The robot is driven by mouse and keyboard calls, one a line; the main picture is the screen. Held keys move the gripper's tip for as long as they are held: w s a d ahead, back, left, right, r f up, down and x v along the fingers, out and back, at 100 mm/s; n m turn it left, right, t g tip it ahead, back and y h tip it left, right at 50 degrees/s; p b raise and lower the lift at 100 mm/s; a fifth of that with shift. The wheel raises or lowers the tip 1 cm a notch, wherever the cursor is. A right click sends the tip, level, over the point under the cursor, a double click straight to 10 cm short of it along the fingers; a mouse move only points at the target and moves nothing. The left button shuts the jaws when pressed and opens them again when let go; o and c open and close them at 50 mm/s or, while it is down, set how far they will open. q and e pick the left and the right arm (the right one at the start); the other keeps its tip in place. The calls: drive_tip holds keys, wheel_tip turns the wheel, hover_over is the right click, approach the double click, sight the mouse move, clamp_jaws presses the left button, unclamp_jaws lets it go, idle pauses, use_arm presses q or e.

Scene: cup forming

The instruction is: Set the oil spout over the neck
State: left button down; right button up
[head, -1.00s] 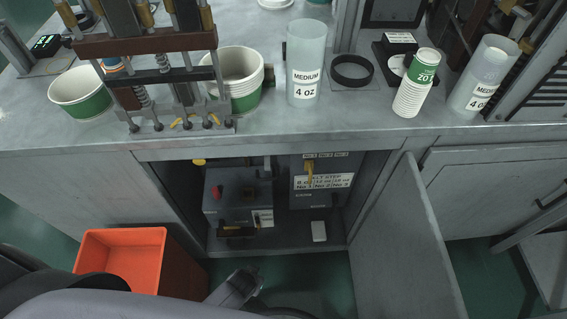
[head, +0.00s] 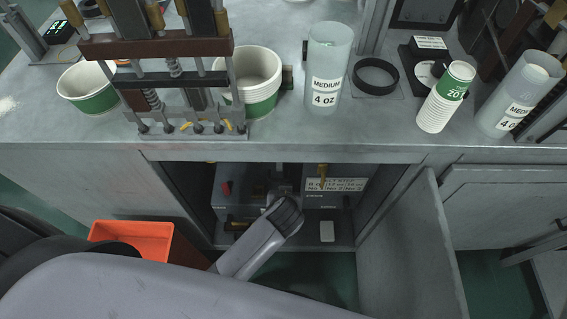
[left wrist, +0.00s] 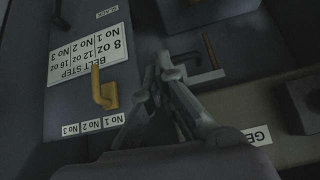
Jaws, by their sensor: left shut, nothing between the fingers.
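I cannot make out an oil spout or an oil neck for certain in either view. My left gripper (head: 283,178) reaches into the open cabinet under the counter. In the left wrist view its fingers (left wrist: 161,62) are together and empty, close to the dark machine housing. A yellow hooked lever (left wrist: 103,90) sits left of the fingers, beside the belt step label (left wrist: 90,50); the lever also shows in the head view (head: 322,175). A thin brass-coloured rod (left wrist: 210,50) stands right of the fingers. My forearm hides part of the housing. My right gripper is out of view.
The cabinet door (head: 408,250) stands open on the right. An orange bin (head: 130,232) is at the lower left. A small pale block (head: 327,231) stands on the cabinet floor. Paper cups (head: 440,105) and a clear tube (head: 328,70) stand on the counter above.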

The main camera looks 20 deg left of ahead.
use_arm(q)
drive_tip(key=shift+w+r+n, duration=0.6)
drive_tip(key=shift+w+r, duration=0.45)
drive_tip(key=shift+r, duration=1.2)
drive_tip(key=x, duration=0.9)
drive_tip(key=shift+w+a+t+b, duration=0.3)
drive_tip(key=shift+w+a+b, duration=0.05)
drive_tip(key=shift+w+a, duration=0.1)
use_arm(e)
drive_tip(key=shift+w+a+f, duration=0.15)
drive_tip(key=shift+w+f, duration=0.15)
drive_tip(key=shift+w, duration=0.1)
use_arm(q)
drive_tip(key=shift+s, duration=0.15)
drive_tip(key=shift+s+d, duration=0.15)
drive_tip(key=shift+s, duration=0.15)
drive_tip(key=s+d+p, duration=0.3)
drive_tip(key=s, duration=0.6)
drive_tip(key=v, duration=1.2)
drive_tip(key=shift+s, duration=0.2)
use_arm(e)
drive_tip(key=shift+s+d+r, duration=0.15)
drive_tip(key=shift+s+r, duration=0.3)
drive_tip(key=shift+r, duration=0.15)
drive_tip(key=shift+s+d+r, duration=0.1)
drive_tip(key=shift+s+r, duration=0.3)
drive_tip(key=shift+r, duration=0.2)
